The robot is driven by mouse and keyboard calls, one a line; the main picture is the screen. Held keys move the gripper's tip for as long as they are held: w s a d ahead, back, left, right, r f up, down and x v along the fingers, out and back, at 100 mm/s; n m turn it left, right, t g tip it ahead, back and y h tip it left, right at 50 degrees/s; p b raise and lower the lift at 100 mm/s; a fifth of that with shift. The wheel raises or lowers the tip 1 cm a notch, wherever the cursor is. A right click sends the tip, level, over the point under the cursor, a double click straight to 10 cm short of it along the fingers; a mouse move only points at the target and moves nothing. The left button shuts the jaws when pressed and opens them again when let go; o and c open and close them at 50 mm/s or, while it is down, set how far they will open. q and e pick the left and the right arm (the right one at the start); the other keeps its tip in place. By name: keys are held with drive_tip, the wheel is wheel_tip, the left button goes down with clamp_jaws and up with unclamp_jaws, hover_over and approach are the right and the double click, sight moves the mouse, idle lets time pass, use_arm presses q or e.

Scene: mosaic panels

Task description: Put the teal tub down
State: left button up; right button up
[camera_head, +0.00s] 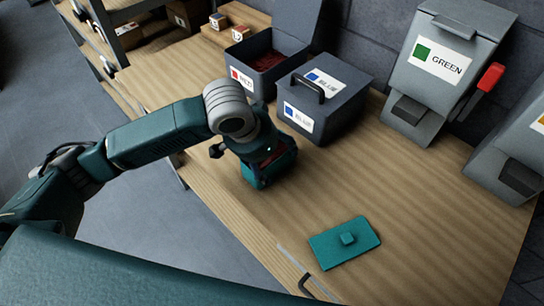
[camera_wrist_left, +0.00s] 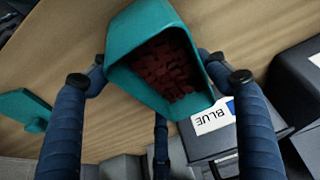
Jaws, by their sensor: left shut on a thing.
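The teal tub (camera_head: 256,178) is at the left side of the wooden table, partly hidden by my wrist. In the left wrist view the tub (camera_wrist_left: 122,48) shows its open mouth, with dark red pieces (camera_wrist_left: 166,68) inside. My left gripper (camera_head: 262,152) is shut on the tub, with one finger on each side of it. I cannot tell whether the tub touches the table or is just above it. My right gripper is not in view.
A teal lid (camera_head: 332,249) lies on the table (camera_head: 415,215) at the front. Behind the tub stand a lidded BLUE box (camera_head: 340,106) and an open bin with a red label (camera_head: 272,48). A GREEN dispenser (camera_head: 422,90) stands at the back. The table's middle is clear.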

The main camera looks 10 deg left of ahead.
use_arm(q)
drive_tip(key=o, duration=1.8)
drive_tip(key=shift+c, duration=0.2)
drive_tip(key=v, duration=1.2)
drive_tip(key=shift+d, duration=0.1)
